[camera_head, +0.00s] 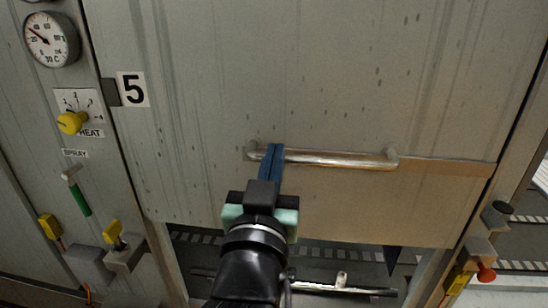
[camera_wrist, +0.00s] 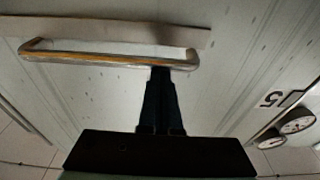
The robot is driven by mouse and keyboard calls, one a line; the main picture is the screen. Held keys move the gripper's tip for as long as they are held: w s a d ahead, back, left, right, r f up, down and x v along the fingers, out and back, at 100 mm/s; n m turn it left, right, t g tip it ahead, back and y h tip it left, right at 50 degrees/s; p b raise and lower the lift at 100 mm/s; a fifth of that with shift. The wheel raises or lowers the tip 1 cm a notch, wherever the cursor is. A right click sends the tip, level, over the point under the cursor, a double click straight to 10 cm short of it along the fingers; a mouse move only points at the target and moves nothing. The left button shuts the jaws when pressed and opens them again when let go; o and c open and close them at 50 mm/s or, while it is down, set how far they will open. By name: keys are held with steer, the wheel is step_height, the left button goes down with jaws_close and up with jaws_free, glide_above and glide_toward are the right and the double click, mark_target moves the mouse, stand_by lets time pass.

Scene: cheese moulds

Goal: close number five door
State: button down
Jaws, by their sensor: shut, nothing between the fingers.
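The number five door (camera_head: 290,80) is a large grey panel beside a "5" label (camera_head: 133,89). It covers the upper part of the opening, and a gap shows below its lower edge. A metal bar handle (camera_head: 330,158) runs across its lower part; it also shows in the wrist view (camera_wrist: 100,55). My gripper (camera_head: 272,150) is shut, with its blue fingertips at the handle's left end in the head view. In the wrist view its fingertips (camera_wrist: 161,72) reach the handle's right end. I cannot tell whether they touch the bar.
Left of the door are a dial gauge (camera_head: 51,39), a yellow heat knob (camera_head: 71,122) and a green spray lever (camera_head: 80,198). Yellow-tabbed brackets (camera_head: 125,254) flank the opening. A metal bar (camera_head: 340,287) lies below.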

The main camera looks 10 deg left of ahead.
step_height(320, 180, down, 40)
steer(key=b, duration=3)
steer(key=shift+w+f+g, duration=0.15)
steer(key=shift+g, duration=0.15)
step_height(320, 180, up, 5)
steer(key=p, duration=0.4)
steer(key=s+f+b, duration=0.1)
steer(key=s+b, duration=0.1)
steer(key=s, duration=0.7)
steer(key=shift+s+f, duration=0.15)
steer(key=shift+f, duration=0.2)
